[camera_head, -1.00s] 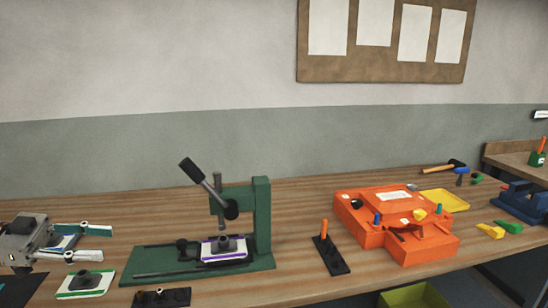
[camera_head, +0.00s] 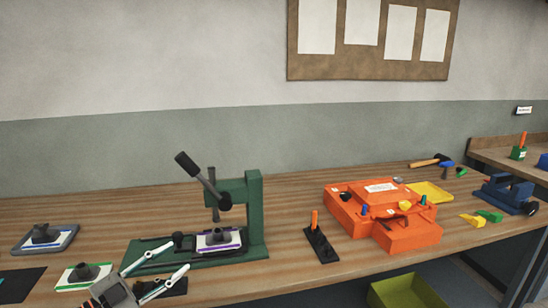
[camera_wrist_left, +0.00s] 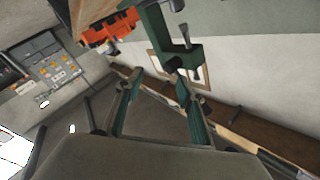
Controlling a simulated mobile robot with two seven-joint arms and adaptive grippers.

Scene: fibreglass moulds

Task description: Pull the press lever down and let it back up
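The green press (camera_head: 255,215) stands on the wooden bench. Its lever (camera_head: 200,176) has a dark grip and slants up to the left from a dark pivot, in a raised position. A white and purple plate with a dark knobbed part (camera_head: 218,240) sits on the press base under the ram. My left gripper (camera_head: 180,257) is open and empty, low in front of the press base, with its fingers pointing right. In the left wrist view its spread fingers (camera_wrist_left: 160,78) show, with the green press (camera_wrist_left: 160,35) beyond them. My right gripper is not in view.
A knobbed plate with a green edge (camera_head: 84,275) lies left of the press, with a grey tray (camera_head: 45,238) behind it. A black stand with an orange peg (camera_head: 318,240) and an orange mould (camera_head: 400,235) stand to the right. Bench behind the press is clear.

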